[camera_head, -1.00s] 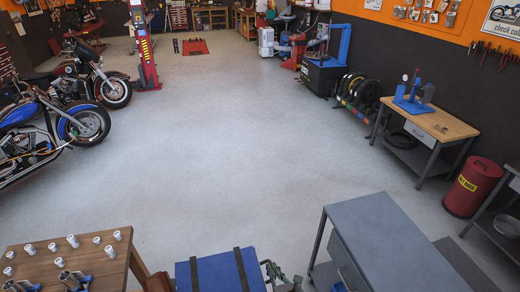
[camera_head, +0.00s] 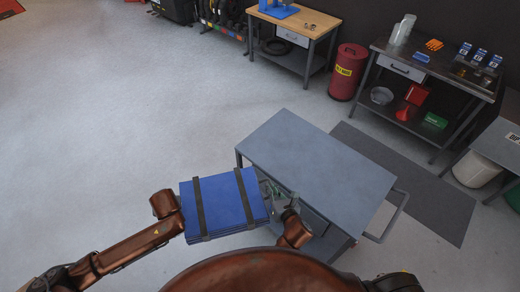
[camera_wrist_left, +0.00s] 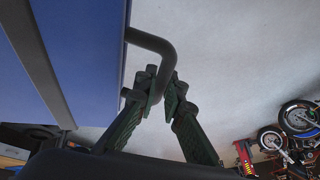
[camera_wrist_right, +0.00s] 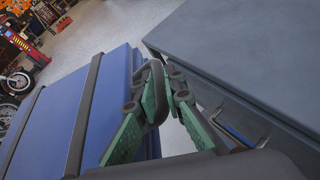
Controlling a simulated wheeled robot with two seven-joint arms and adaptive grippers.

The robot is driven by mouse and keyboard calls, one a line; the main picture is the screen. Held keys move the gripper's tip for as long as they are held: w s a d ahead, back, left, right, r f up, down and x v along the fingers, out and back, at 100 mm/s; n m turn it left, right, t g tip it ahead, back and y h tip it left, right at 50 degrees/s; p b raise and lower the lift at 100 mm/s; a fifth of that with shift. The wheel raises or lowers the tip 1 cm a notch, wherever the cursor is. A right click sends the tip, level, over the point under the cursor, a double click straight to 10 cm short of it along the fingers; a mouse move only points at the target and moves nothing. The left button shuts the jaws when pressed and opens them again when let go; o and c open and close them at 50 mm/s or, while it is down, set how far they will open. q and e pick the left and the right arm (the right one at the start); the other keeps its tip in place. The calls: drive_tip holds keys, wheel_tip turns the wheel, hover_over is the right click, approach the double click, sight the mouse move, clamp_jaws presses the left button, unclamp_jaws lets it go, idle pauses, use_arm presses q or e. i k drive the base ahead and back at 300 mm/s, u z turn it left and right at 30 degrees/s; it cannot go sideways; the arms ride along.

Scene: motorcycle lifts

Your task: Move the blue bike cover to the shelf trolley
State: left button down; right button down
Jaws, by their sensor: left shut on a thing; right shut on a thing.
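The blue bike cover (camera_head: 224,203) is a flat, folded blue bundle with two black straps. It is held level in front of me, left of the shelf trolley. The shelf trolley (camera_head: 318,160) is grey with a flat, bare top and a push handle at its right end. My right gripper (camera_head: 273,190) is shut on the cover's dark side handle, between cover and trolley; it also shows in the right wrist view (camera_wrist_right: 163,95). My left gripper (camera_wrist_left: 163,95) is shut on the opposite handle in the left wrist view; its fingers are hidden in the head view.
A dark mat (camera_head: 405,180) lies behind the trolley. A red bin (camera_head: 347,72), a wooden-topped bench (camera_head: 295,22) and a dark workbench (camera_head: 430,68) stand farther back. The floor left of the trolley is clear.

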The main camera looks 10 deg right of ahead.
sight(314, 161)
drive_tip(key=z, duration=0.8)
drive_tip(key=i, duration=1)
drive_tip(key=z, duration=0.6)
